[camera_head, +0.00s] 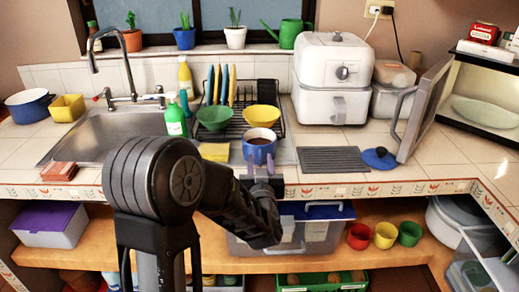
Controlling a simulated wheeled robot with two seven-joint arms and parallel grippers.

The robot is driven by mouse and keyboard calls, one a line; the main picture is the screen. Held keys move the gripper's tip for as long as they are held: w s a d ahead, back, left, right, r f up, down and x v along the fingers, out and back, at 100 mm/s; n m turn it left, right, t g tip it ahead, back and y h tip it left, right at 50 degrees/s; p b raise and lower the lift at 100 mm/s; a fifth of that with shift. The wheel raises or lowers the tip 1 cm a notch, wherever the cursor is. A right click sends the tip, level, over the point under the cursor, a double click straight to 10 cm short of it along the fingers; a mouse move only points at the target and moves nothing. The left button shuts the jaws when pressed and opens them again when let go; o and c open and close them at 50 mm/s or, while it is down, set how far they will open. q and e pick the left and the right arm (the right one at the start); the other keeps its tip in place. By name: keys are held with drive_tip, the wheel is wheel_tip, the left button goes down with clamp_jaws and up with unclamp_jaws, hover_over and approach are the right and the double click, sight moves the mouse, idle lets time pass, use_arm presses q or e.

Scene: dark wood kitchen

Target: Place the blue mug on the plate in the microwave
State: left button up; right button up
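The blue mug (258,152), filled with something brown, stands upright near the counter's front edge, in front of the dish rack. My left gripper (260,165) is at the near side of the mug, its two fingers apart and pointing at it. Whether the fingers touch the mug or its handle is hard to tell. The microwave (452,88) is at the right with its door (425,105) swung open. The pale plate (487,112) lies inside it and looks empty. My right gripper is not in view.
A dark ribbed mat (332,160) and a blue lid (379,158) lie on the counter between mug and microwave. The white air fryer (332,80) stands behind them. Green bowl (215,117) and yellow bowl (262,116) are on the rack. A yellow sponge (214,152) lies left of the mug.

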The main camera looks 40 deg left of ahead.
use_arm(q)
drive_tip(key=shift+x, duration=0.9)
clamp_jaws()
idle(1.1)
